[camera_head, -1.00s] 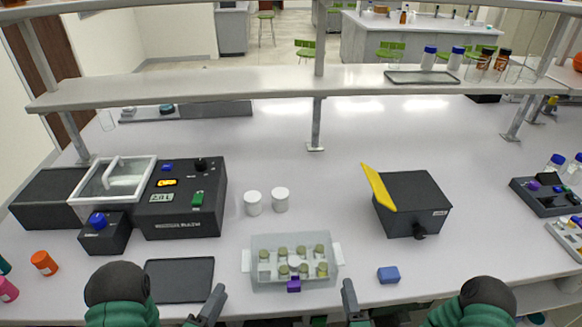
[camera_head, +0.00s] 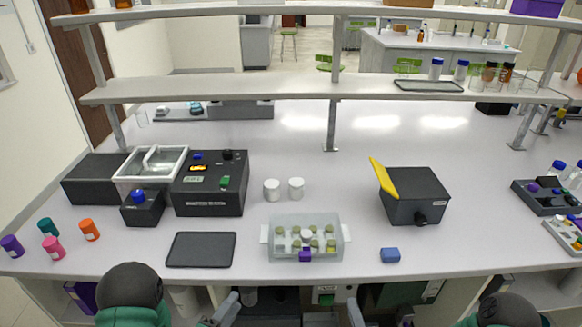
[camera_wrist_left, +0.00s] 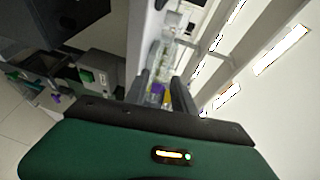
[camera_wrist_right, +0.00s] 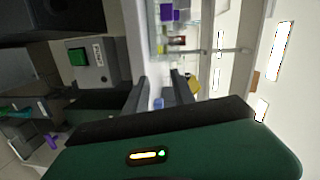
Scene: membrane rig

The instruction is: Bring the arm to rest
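My left gripper (camera_head: 228,306) is low in the head view, in front of the bench's front edge. Its two fingers stand apart in the left wrist view (camera_wrist_left: 160,88), with nothing held between them. My right gripper (camera_head: 355,312) is also low in front of the bench, to the right of the left one. Its fingers are apart and empty in the right wrist view (camera_wrist_right: 158,88). Both grippers are clear of the bench-top objects. Part of the left gripper is cut off by the lower picture edge.
A clear rack (camera_head: 268,238) of vials stands near the bench's front edge, beside a dark flat pad (camera_head: 201,250) and a blue block (camera_head: 390,255). Behind are a black control box (camera_head: 211,190), two white jars and a yellow-lidded box (camera_head: 415,197). Coloured bottles stand left.

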